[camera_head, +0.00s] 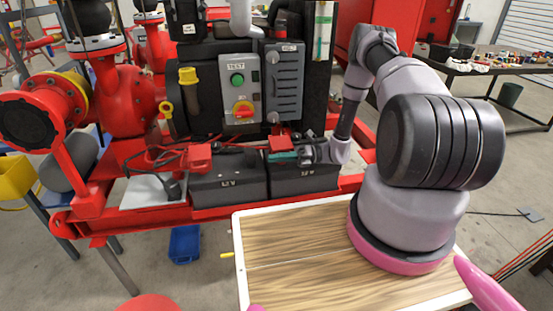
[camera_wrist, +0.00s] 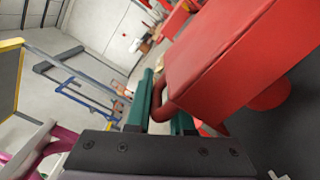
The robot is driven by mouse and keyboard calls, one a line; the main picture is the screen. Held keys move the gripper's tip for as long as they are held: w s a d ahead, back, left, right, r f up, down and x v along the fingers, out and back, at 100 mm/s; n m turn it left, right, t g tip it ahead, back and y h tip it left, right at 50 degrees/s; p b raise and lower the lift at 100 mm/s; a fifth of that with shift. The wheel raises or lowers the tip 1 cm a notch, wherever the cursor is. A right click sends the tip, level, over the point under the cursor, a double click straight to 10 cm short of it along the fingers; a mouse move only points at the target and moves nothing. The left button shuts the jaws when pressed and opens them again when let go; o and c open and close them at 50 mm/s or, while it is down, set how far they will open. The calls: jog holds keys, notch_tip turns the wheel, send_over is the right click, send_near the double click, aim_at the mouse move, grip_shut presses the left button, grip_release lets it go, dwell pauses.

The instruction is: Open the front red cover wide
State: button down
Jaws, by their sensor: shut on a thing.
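The red cover (camera_head: 281,144) sits over the top of the right-hand black battery (camera_head: 304,181). In the wrist view the red cover (camera_wrist: 215,65) is a large box shape on the right, with a rounded red tab at its lower left edge. My gripper (camera_head: 284,157) is at the near side of this cover. In the wrist view the green fingers of my gripper (camera_wrist: 162,108) stand on both sides of the red tab, shut on it. The cover's hinge is hidden, and I cannot tell how far the cover is lifted.
A second red cover (camera_head: 198,157) sits on the left-hand battery (camera_head: 228,188). A grey control box (camera_head: 241,90) and a breaker panel (camera_head: 285,82) stand just behind. The red skid rail (camera_head: 165,222) runs in front. Red pump pipes (camera_head: 115,95) fill the left.

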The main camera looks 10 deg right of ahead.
jog(key=shift+r, duration=0.2)
jog(key=w+r+m, duration=1)
jog(key=r+m, duration=0.3)
jog(key=m, duration=0.2)
jog(key=shift+r, duration=0.2)
jog(key=shift+w+d, duration=0.1)
jog(key=shift+w, duration=0.05)
dwell(0.5)
